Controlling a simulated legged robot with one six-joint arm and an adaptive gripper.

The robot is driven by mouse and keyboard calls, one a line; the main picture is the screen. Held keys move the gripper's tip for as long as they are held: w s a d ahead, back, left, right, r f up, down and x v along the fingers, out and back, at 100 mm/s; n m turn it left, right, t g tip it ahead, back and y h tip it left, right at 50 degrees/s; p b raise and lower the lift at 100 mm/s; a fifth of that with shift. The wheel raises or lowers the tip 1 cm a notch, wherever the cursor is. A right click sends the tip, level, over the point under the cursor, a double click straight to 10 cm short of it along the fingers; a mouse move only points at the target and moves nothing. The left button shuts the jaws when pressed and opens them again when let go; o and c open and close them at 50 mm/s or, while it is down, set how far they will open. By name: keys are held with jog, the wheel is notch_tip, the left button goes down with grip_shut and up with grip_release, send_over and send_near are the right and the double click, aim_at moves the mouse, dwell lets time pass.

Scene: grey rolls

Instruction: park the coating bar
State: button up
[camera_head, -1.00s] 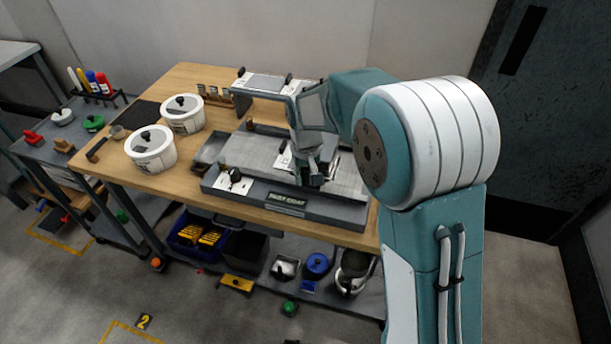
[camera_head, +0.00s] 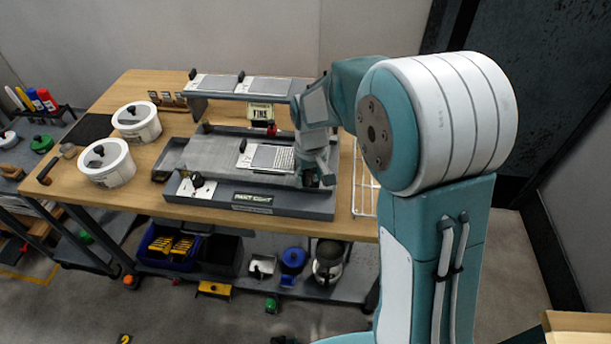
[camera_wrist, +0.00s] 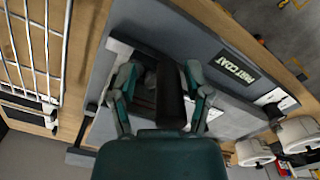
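The coating machine (camera_head: 262,199) sits on the wooden bench, with a wide flat grey bed; its label side also shows in the wrist view (camera_wrist: 238,68). A pale plate with a black knob (camera_head: 265,157) lies on the bed. My gripper (camera_head: 318,178) is low over the bed's right end. In the wrist view, my gripper's teal fingers (camera_wrist: 162,78) stand apart on either side of a dark upright bar-like handle (camera_wrist: 172,95). A gap shows on its left; contact on the right is unclear. Which piece is the coating bar is uncertain.
A raised shelf (camera_head: 225,96) behind the bed carries two knobbed plates. Two white lidded tubs (camera_head: 107,163) stand at the bench's left. A wire rack (camera_head: 364,180) is right of the machine, also in the wrist view (camera_wrist: 35,45). Bins and pots fill the lower shelf.

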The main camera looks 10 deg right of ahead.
jog(key=shift+w+a+r, duration=0.1)
jog(key=shift+a+r, duration=0.2)
jog(key=shift+r, duration=0.2)
jog(key=r, duration=1)
jog(key=shift+d+r, duration=0.15)
jog(key=shift+d, duration=0.15)
jog(key=shift+a+r, duration=0.1)
jog(key=shift+r, duration=0.2)
jog(key=s+d+r+m+t, duration=0.1)
jog(key=s+d+r+t, duration=0.1)
jog(key=s, duration=0.9)
jog(key=s+d+r+m+t, duration=0.2)
jog(key=s+d+t, duration=0.1)
jog(key=s, duration=0.8)
jog(key=shift+s+d+r+m+t, duration=0.2)
jog(key=shift+d+r+m+t, duration=0.15)
jog(key=shift+d, duration=0.45)
